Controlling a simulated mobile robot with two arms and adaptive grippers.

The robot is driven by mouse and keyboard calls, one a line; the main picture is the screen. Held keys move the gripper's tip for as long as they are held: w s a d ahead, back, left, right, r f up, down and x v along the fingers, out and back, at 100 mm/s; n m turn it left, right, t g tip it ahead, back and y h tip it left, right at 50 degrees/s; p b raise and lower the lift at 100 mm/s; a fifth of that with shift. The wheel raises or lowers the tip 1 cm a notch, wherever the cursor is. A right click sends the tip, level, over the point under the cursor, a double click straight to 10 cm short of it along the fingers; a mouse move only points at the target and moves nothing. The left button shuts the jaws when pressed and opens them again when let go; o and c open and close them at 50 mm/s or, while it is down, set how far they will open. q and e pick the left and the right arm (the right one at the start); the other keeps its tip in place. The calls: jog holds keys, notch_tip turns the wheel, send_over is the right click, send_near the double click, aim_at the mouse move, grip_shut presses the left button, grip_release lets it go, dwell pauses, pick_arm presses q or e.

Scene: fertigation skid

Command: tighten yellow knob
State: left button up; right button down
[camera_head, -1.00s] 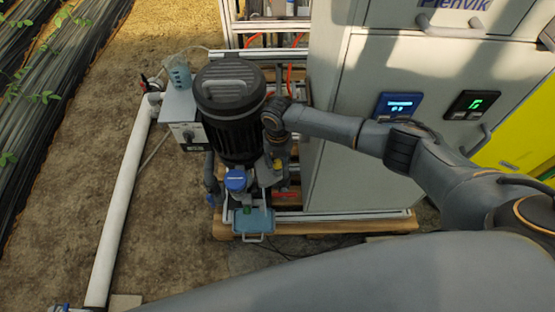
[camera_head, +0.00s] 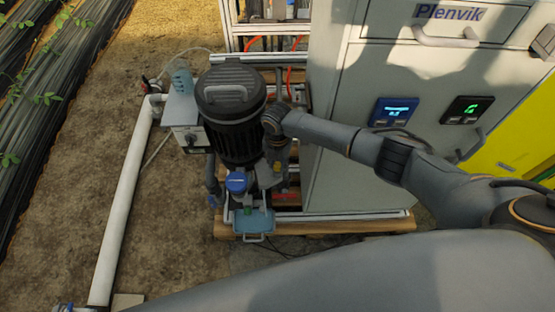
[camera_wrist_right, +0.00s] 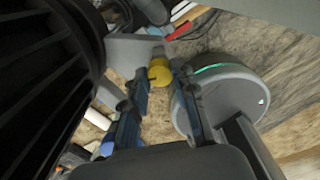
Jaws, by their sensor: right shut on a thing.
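The yellow knob (camera_wrist_right: 160,72) shows in the right wrist view, small and round, between the fingertips of my right gripper (camera_wrist_right: 161,78). The gripper is shut on it. In the head view my right gripper (camera_head: 274,168) points down just right of the black pump motor (camera_head: 230,112), and its fingers and the knob are hard to make out there. The motor's dark ribbed side also fills the left of the wrist view. My left gripper is not in view.
A blue-capped part (camera_head: 237,183) and a light blue tray (camera_head: 253,221) sit below the motor. A grey control box (camera_head: 190,137) stands left of it, and a tall grey cabinet (camera_head: 345,190) stands close on the right. A white pipe (camera_head: 123,205) runs along the ground.

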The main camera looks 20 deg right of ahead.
jog(key=m+p, duration=0.1)
jog(key=m, duration=0.2)
jog(key=shift+r+m, duration=0.1)
jog(key=shift+m, duration=0.3)
jog(key=m+p, duration=0.2)
jog(key=m, duration=0.1)
jog(key=shift+m, duration=0.3)
jog(key=m+p, duration=0.1)
jog(key=m, duration=0.2)
jog(key=shift+m+p, duration=0.65)
jog(key=shift+m, duration=1.15)
jog(key=c, duration=1.1)
grip_release()
jog(key=shift+o, duration=0.2)
